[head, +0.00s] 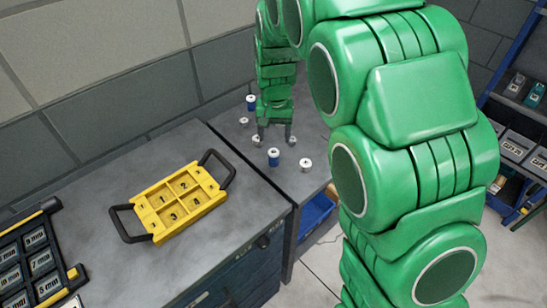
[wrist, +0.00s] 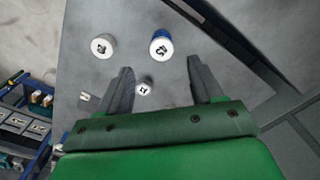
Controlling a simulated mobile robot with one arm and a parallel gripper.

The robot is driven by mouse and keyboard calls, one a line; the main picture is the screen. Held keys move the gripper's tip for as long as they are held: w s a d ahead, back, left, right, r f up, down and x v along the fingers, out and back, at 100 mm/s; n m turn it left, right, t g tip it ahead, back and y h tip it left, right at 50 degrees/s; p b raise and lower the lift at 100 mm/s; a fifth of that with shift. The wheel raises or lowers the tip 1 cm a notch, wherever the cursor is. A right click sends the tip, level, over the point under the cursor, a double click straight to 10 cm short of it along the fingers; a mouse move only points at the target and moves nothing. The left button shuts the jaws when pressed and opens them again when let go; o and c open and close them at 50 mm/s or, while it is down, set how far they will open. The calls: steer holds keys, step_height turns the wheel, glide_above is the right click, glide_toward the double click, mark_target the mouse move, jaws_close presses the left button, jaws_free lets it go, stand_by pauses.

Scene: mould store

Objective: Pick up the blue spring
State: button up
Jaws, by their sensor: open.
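A blue cylinder with a white marked top, seemingly the blue spring (head: 273,158), stands upright on the grey bench in the head view. It also shows in the wrist view (wrist: 160,45), just beyond my fingertips and roughly centred between them. A second blue, white-topped cylinder (head: 251,103) stands farther back, left of my arm; the head view does not tell clearly which is the spring. My gripper (head: 274,138) points down over the bench, its fingers apart and empty. It also shows in the wrist view (wrist: 160,66).
A white-topped piece (wrist: 103,47) stands left of the blue one in the wrist view. A smaller white-topped piece (wrist: 143,89) lies near the left finger. A yellow tray (head: 158,222) with numbered compartments and black handles sits on the left bench. Shelving (head: 515,150) stands at right.

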mark_target(274, 151)
steer(key=shift+w+a+f, duration=0.1)
steer(key=shift+f, duration=1.45)
step_height(274, 151, down, 5)
steer(key=shift+r, duration=0.1)
steer(key=c, duration=1.2)
